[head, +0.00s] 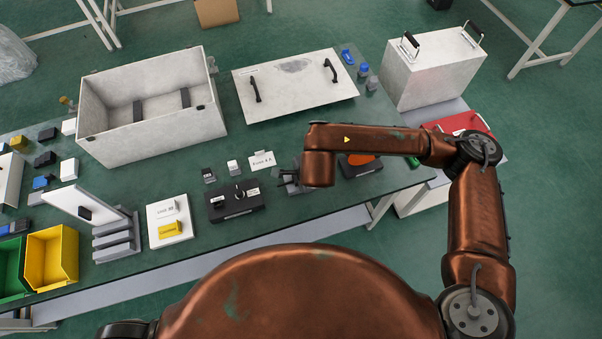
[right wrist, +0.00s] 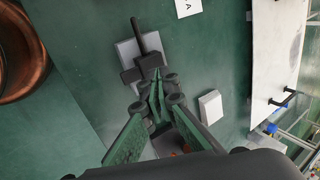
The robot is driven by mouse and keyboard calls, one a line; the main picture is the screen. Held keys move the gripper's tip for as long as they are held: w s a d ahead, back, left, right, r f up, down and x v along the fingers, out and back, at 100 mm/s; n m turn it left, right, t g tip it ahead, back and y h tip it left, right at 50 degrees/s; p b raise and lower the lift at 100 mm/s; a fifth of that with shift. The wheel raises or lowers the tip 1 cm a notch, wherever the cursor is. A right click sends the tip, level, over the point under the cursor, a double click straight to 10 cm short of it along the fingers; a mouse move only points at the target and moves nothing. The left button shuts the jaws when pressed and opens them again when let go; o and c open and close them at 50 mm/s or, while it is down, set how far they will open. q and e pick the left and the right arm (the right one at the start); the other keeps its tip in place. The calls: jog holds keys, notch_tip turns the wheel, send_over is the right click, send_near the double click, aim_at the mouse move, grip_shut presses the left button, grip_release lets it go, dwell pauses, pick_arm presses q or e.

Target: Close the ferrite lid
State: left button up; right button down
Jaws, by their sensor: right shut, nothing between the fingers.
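A small grey block with dark parts (right wrist: 129,50) lies on the green table top in the right wrist view. A dark bar runs across it, and I take it for the ferrite; how far its lid stands open I cannot tell. In the head view it shows as a small grey and dark piece (head: 287,178) at the left of my right wrist. My right gripper (right wrist: 158,82) is shut and empty. Its fingertips are over or against the near end of the dark part; contact is unclear. In the head view my arm hides most of this gripper. My left gripper is out of view.
A label card (head: 262,160), a black box (head: 236,203) and small blocks stand left of the gripper. A white block (right wrist: 210,107) is beside the fingers. A handled white panel (head: 295,88) and an open white box (head: 150,130) lie farther back.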

jog(key=shift+w+f, duration=0.2)
jog(key=shift+w, duration=0.05)
jog(key=shift+w+a, duration=0.1)
jog(key=shift+w, duration=0.1)
jog(key=s+d+r+p, duration=0.1)
jog(key=s+d+r, duration=0.1)
jog(key=s+r, duration=0.6)
jog(key=shift+s+d+r, duration=0.25)
jog(key=shift+s, duration=0.1)
